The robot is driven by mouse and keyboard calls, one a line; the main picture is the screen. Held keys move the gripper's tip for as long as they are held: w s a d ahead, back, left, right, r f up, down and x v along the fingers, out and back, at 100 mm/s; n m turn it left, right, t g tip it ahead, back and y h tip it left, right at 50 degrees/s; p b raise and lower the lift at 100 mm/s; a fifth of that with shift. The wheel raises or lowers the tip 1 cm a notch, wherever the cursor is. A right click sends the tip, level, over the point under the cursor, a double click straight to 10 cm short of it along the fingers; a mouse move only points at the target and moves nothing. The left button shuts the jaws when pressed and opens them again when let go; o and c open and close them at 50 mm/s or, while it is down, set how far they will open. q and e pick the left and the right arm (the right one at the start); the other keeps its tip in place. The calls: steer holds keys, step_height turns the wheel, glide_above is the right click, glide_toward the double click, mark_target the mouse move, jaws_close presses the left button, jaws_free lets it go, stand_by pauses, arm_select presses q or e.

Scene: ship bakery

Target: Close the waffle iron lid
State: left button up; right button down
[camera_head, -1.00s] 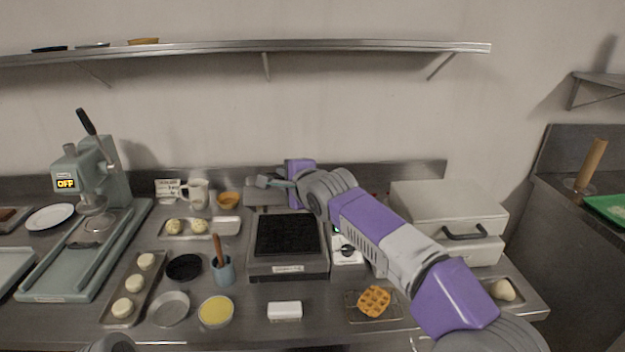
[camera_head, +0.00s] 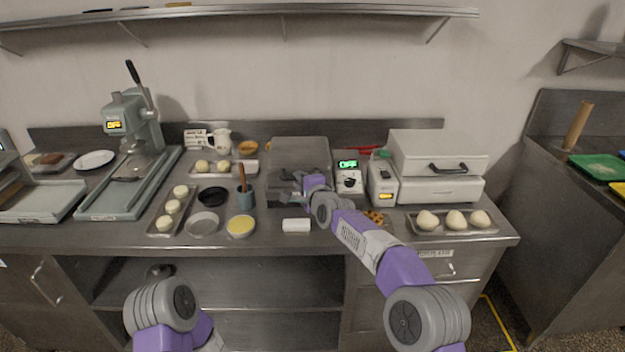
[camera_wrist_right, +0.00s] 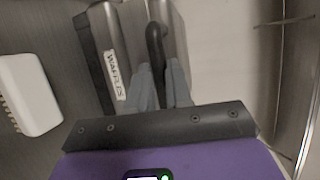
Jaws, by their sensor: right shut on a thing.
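The waffle iron (camera_head: 273,195) stands in the middle of the counter. Its grey lid (camera_head: 298,150) is down over the dark plate, which is hidden. I cannot tell whether a narrow gap is left between lid and base. In the right wrist view, the base carries a "WAFFLES" label (camera_wrist_right: 114,75) and the lid has a dark bar handle (camera_wrist_right: 155,45). My right gripper (camera_head: 304,181) is at the front of the lid, and its grey fingers (camera_wrist_right: 164,72) are shut on the handle. My left arm shows low at the left, but its gripper is out of view.
A white block (camera_head: 296,226) lies in front of the iron. A blue cup (camera_head: 246,199) with a wooden handle stands to the left.

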steer(key=shift+d+f+g, duration=0.1)
steer(key=shift+f+g, duration=0.2)
steer(key=shift+f, duration=1.3)
steer(key=c, duration=1.1)
jaws_free()
steer(key=shift+d, duration=0.1)
steer(key=shift+o, duration=0.2)
steer(key=shift+s, duration=0.1)
steer(key=r+v, duration=0.1)
steer(key=v, duration=0.6)
steer(key=shift+s, duration=0.2)
steer(key=shift+r, duration=0.15)
